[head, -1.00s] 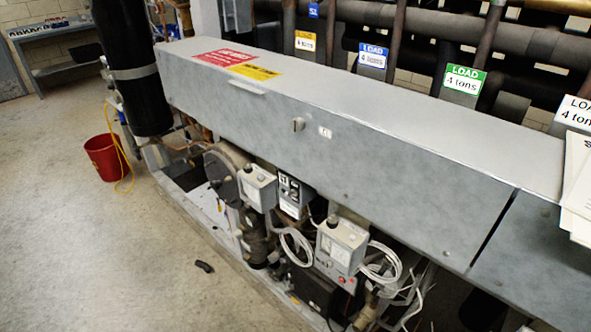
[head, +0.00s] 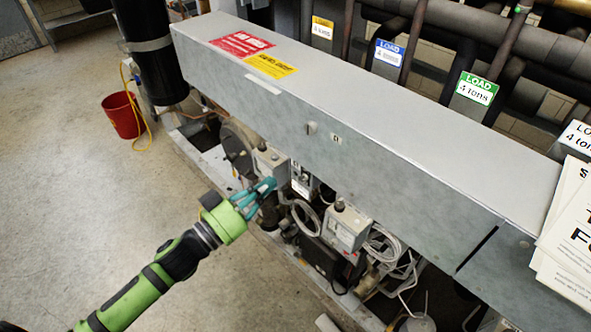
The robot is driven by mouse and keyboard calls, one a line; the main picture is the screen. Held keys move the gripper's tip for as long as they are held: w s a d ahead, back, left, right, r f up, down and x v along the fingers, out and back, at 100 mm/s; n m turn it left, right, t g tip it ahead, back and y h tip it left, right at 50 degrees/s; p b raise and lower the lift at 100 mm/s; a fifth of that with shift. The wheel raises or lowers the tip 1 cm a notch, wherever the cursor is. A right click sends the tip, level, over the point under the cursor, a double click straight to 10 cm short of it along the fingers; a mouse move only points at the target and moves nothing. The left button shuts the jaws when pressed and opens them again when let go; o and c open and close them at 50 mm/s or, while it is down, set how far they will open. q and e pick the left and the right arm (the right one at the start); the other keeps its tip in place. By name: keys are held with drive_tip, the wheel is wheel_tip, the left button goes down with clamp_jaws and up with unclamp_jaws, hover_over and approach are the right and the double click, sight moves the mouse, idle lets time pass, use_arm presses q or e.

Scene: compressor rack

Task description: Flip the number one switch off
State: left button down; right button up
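A small switch (head: 311,127) sits on the front face of the long grey enclosure (head: 400,185). A small pale label (head: 335,138) is to its right; its marking is too small to read. My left gripper (head: 270,185), with teal fingers on a green arm, is below and left of this switch. It is in front of the machinery under the enclosure and apart from the switch. Its fingertips overlap the small control boxes in the picture, so I cannot tell the finger gap or any contact. My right gripper is not in view.
Grey control boxes (head: 346,228) with coiled pale hoses crowd the space below the enclosure. A black cylinder (head: 150,55) and red bucket (head: 123,115) stand at left. Papers (head: 570,235) lie at right. The concrete floor (head: 90,215) at left is clear.

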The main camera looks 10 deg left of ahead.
use_arm(q)
drive_tip(key=r+p, duration=0.2)
drive_tip(key=p, duration=0.1)
hover_over(301, 178)
drive_tip(key=f, duration=0.1)
drive_tip(key=a+f, duration=0.1)
drive_tip(key=shift+s+f, duration=0.15)
drive_tip(key=shift+f, duration=0.25)
drive_tip(key=shift+s+a+f, duration=0.3)
drive_tip(key=shift+s+f, duration=0.1)
drive_tip(key=shift+f, duration=0.25)
